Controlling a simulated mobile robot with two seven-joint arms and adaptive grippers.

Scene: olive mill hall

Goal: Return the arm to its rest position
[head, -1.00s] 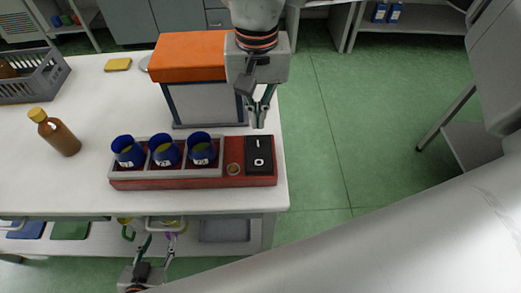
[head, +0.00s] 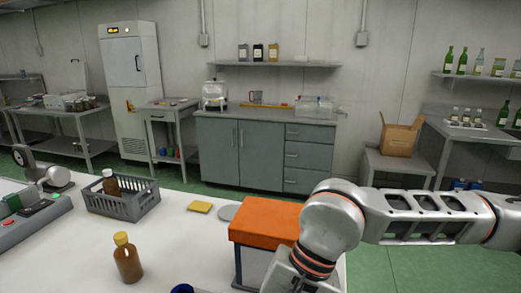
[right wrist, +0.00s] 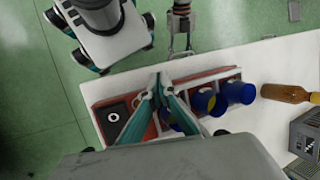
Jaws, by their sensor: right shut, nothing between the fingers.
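My right arm (head: 335,222) reaches in from the right in the head view and bends down beside the orange-topped box (head: 265,222). Its fingers are below that picture. In the right wrist view my right gripper (right wrist: 158,88) is shut and empty, in front of the red tray (right wrist: 222,73). The tray holds blue cups (right wrist: 240,92) and a black panel (right wrist: 115,116) with a white ring. The fingers partly hide the tray and a cup. My left gripper (right wrist: 181,52) shows at the tray's far side in the wrist view, its fingers apart and empty.
On the white table stand a brown bottle (head: 127,260), a grey crate (head: 128,205) with a bottle inside, a yellow sponge (head: 200,206) and a grey disc (head: 228,213). Grey cabinets (head: 262,152) line the back wall. Green floor (head: 385,268) is clear right of the table.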

